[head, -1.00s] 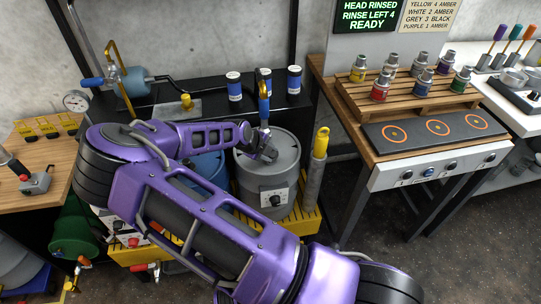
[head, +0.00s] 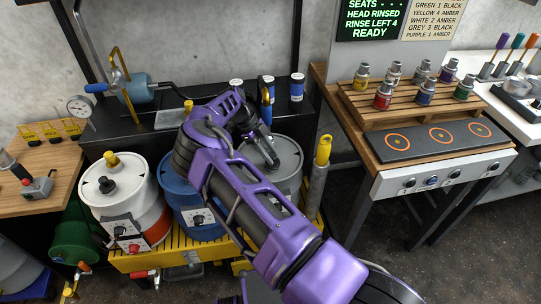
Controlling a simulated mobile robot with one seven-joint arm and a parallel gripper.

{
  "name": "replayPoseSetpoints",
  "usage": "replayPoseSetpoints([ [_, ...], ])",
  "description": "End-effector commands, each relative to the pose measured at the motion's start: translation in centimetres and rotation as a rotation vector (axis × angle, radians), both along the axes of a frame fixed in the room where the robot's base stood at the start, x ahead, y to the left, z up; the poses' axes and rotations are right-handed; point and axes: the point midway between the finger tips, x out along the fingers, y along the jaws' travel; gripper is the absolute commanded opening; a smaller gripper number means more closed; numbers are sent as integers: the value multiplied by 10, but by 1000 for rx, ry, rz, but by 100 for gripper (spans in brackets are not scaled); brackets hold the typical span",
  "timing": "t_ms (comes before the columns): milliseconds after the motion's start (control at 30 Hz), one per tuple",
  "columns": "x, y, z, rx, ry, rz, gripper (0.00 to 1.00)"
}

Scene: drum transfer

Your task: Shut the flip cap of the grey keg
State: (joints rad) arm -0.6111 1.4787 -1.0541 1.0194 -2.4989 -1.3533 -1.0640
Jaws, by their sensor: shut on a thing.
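The grey keg (head: 290,158) stands at the right end of the row of kegs, partly hidden behind my purple arm. My gripper (head: 271,158) is over its lid, with its dark fingers pointing down to the right and low against the top. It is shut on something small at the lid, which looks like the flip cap. The fingers hide the cap, so its angle cannot be told.
A blue keg (head: 180,180) and a white keg (head: 135,188) with an orange lower part stand left of it on a yellow platform (head: 150,262). A yellow-topped grey cylinder (head: 318,178) stands close on the right. A blue-handled tool (head: 268,90) stands upright behind the gripper.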

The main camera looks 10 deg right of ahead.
Motion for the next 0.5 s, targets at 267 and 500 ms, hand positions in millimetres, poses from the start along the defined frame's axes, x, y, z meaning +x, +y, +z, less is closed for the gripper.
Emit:
replayPoseSetpoints([
  [267, 3, -1, -5, 1, 78, 0, 0],
  [500, 4, -1, -5, 0, 102, -1, 0],
])
